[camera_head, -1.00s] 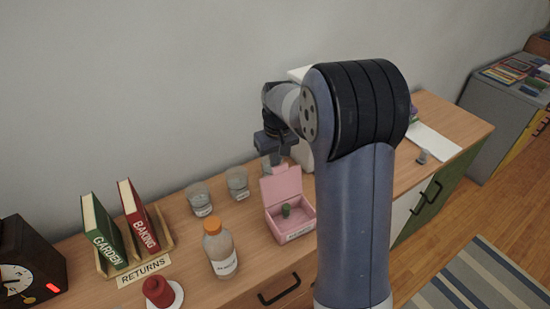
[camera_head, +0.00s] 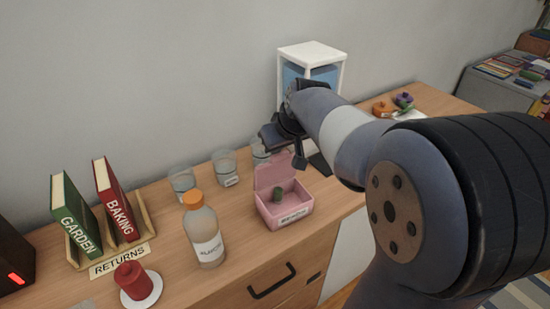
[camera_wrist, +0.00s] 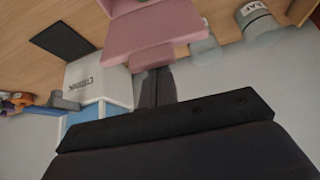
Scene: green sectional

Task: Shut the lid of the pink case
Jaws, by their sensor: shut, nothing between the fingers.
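The pink case (camera_head: 285,215) stands on the wooden cabinet top with a label on its front. Its lid (camera_head: 270,174) stands up, open, at the back edge. My gripper (camera_head: 299,163) is shut and empty, at the back of the case by the lid's upper right. In the wrist view, the pink lid (camera_wrist: 155,30) is at the top and my shut fingers (camera_wrist: 155,88) point at its lower edge. Whether they touch it I cannot tell.
Several glasses (camera_head: 225,167) stand behind and left of the case. An orange-capped bottle (camera_head: 204,232) stands at its left front. A white-framed blue box (camera_head: 338,66) stands behind my gripper. Books in a returns rack (camera_head: 140,215) and a red object (camera_head: 131,279) are further left.

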